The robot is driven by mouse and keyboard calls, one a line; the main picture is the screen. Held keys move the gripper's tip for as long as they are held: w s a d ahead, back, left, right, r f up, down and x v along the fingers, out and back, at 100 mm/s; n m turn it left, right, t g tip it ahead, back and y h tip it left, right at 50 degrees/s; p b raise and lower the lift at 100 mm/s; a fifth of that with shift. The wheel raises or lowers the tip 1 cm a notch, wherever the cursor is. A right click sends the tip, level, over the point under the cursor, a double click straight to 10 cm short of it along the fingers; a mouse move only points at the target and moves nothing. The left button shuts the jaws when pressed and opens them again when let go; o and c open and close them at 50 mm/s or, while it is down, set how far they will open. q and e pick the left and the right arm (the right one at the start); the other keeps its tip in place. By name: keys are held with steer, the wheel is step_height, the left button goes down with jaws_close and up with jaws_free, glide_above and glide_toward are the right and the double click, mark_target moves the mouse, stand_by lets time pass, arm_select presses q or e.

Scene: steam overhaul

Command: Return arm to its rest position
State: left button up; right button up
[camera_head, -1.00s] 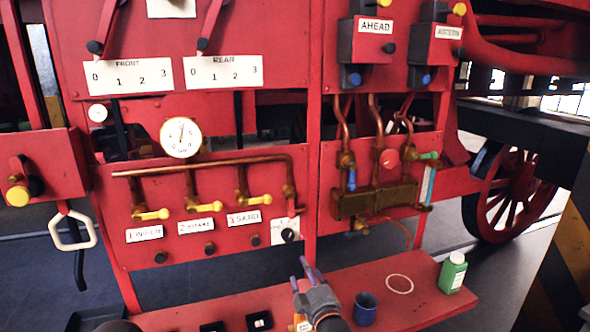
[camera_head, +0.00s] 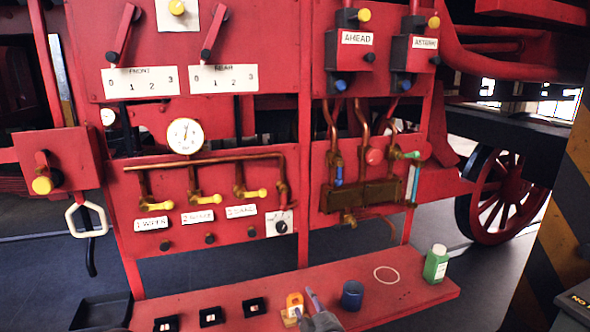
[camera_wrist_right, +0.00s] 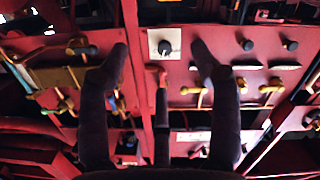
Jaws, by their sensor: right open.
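My right gripper (camera_head: 312,300) shows at the bottom middle of the head view, in front of the red shelf (camera_head: 210,290). Only its fingers and part of its body show there. In the right wrist view my right gripper (camera_wrist_right: 160,52) has two dark fingers spread wide apart with nothing held between them. Beyond the fingers is the red panel with a black knob on a white plate (camera_wrist_right: 164,44); the same knob plate (camera_head: 280,223) shows in the head view. My left gripper is not in view.
On the shelf are an orange-and-yellow item (camera_head: 295,303) beside the gripper, a blue cup (camera_head: 352,294), a pale ring (camera_head: 386,275), a green bottle (camera_head: 436,264) and several black boxes (camera_head: 211,316). The red panel (camera_head: 120,212) carries valves, levers and gauges. A spoked wheel (camera_head: 505,195) stands right.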

steer(key=s+d+f+m+g, duration=0.2)
steer(key=s+f+g, duration=0.15)
steer(key=f, duration=0.55)
steer(key=s+d+f+m+g+h, duration=0.1)
steer(key=s+f+m+g, duration=0.1)
steer(key=s+f, duration=0.5)
steer(key=s+d+f+m+g, duration=0.2)
steer(key=f+g, duration=0.1)
steer(key=f, duration=0.8)
steer(key=s+f+m+g, duration=0.3)
steer(key=s+f, duration=0.2)
steer(key=s, duration=0.5)
steer(key=s+f+m+g, duration=0.2)
steer(key=s+f, duration=0.3)
steer(key=s, duration=0.6)
steer(key=shift+s+d+f+m+g, duration=0.2)
steer(key=shift+d+f+m+g, duration=0.15)
steer(key=shift+g, duration=0.4)
